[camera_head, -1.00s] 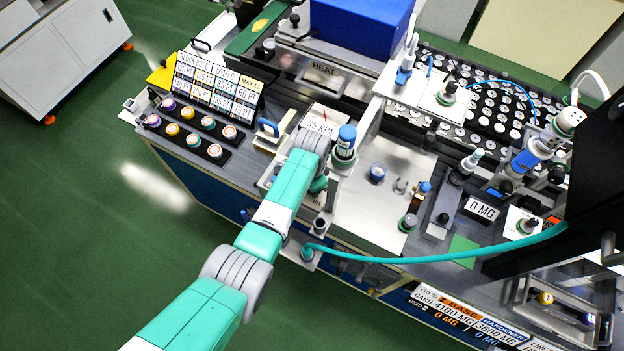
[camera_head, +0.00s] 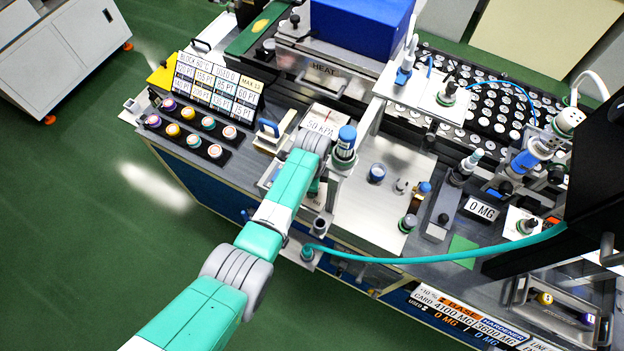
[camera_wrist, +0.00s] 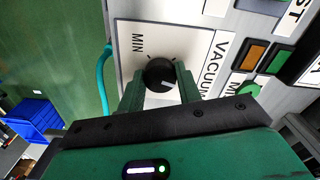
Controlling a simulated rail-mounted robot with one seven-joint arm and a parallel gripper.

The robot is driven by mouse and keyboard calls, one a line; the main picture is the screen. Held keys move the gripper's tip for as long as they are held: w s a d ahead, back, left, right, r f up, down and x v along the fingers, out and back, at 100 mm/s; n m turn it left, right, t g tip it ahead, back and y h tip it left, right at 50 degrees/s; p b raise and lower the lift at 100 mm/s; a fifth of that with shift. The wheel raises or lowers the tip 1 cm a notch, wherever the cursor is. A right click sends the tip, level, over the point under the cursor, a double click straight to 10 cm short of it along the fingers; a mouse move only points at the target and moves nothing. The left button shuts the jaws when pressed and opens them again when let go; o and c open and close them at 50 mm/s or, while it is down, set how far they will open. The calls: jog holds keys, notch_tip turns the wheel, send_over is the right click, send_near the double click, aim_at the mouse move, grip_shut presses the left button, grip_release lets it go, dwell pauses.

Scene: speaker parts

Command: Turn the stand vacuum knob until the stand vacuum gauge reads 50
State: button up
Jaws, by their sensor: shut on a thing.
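The stand vacuum knob (camera_wrist: 159,72) is a black round knob with a white mark, on a white plate with tick lines, "MIN" and "VACUUM" lettering. My gripper (camera_wrist: 160,88) is shut on the knob, with one dark green finger on each side of it in the wrist view. In the head view my arm hides the knob and the fingers. The stand vacuum gauge (camera_head: 321,123) is a white display behind my wrist, and it reads 50 KPA.
A blue-capped bottle (camera_head: 346,139) stands close to the right of my wrist. A teal hose (camera_head: 440,258) runs along the bench front. Green and orange buttons (camera_wrist: 254,53) sit right of the knob in the wrist view. Rows of coloured jars (camera_head: 188,127) stand at the left.

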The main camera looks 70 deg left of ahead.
dwell(0.4)
jog(key=o, duration=1)
notch_tip(320, 180, up, 8)
jog(key=shift+f+p, duration=0.1)
jog(key=shift+p, duration=0.3)
